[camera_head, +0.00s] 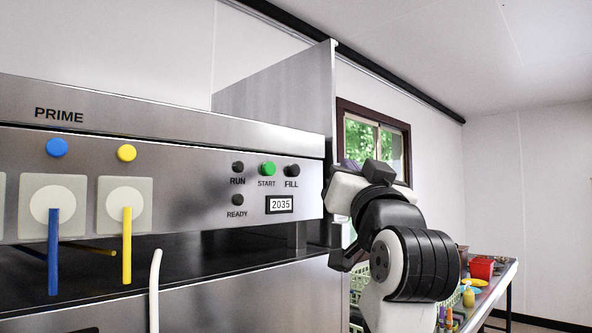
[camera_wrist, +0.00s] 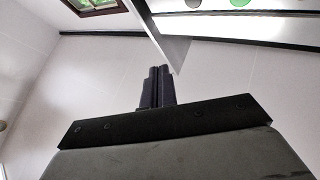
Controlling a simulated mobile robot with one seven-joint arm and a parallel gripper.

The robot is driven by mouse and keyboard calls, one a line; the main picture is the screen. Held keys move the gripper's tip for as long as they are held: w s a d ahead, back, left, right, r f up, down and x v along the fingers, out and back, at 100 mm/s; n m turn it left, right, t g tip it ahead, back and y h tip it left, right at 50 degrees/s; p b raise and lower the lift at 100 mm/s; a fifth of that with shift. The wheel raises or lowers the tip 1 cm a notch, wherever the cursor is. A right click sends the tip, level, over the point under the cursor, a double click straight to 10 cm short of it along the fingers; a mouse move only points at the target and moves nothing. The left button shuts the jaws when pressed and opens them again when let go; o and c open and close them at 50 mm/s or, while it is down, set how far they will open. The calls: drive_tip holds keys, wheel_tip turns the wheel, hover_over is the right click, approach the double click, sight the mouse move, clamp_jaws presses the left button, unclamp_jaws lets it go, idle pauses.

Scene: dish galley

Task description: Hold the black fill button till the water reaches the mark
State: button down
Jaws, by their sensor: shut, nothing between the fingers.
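The black fill button (camera_head: 292,170) is at the right end of the steel control panel, above the word FILL. A black button at the top edge of the wrist view (camera_wrist: 193,3), beside the green one, appears to be the same. My gripper (camera_head: 350,165) is right of the panel in the head view, apart from the button. In the wrist view my gripper (camera_wrist: 158,88) has its dark fingers together with nothing between them. No water or level mark can be made out.
The green START button (camera_head: 267,168) is just left of the fill button. A display (camera_head: 280,204) reading 2035 is below. Black RUN (camera_head: 238,167) and READY (camera_head: 237,199) knobs are further left. A steel side panel (camera_head: 290,95) rises behind. A cluttered table (camera_head: 500,272) stands at right.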

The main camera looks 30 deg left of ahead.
sight(294, 170)
drive_tip(key=w+a, duration=0.3)
drive_tip(key=a, duration=0.5)
drive_tip(key=shift+a+p, duration=0.15)
drive_tip(key=shift+p, duration=0.3)
idle(1.7)
drive_tip(key=shift+w+a, duration=0.2)
drive_tip(key=shift+a, duration=0.2)
drive_tip(key=shift+w+a, duration=0.15)
drive_tip(key=shift+a, duration=0.35)
idle(1.8)
drive_tip(key=shift+d, duration=0.1)
idle(1.6)
drive_tip(key=shift+s+d, duration=0.3)
drive_tip(key=shift+d, duration=0.45)
